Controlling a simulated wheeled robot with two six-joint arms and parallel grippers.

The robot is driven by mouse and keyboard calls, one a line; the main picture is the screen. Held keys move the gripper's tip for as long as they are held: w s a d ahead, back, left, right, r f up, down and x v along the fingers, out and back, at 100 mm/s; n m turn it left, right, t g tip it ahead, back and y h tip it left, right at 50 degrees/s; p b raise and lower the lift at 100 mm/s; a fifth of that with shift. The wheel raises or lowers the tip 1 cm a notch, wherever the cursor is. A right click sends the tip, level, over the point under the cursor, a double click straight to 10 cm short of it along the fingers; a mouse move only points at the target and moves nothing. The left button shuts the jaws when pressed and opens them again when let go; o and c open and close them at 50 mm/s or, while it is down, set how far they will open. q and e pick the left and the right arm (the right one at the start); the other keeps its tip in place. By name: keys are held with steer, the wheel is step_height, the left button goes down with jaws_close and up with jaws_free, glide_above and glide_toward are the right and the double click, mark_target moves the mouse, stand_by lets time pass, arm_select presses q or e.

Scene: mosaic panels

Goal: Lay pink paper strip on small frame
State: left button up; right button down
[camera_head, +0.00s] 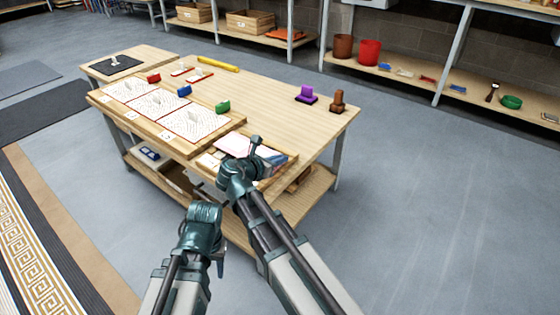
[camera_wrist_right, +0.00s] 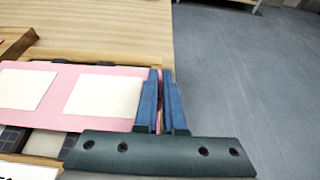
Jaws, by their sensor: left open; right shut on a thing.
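The pink paper strip (camera_wrist_right: 57,80) carries pale rectangles and lies level in the right wrist view. It also shows in the head view (camera_head: 236,146) at the table's near edge. My right gripper (camera_wrist_right: 163,92) is shut on the strip's right end; in the head view its fingers (camera_head: 256,146) are partly hidden by the wrist. My left gripper (camera_head: 220,262) is open, low in front of the table, away from the strip.
A long wooden panel (camera_head: 152,127) with several white dotted sheets lies left on the table (camera_head: 270,100). Red, blue and green blocks stand behind it. A purple stamp (camera_head: 306,94) and a brown one (camera_head: 338,101) stand at the right. The table's middle is clear.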

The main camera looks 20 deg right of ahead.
steer(key=shift+f+b, duration=0.65)
steer(key=c, duration=1)
jaws_free()
steer(key=shift+r, duration=0.1)
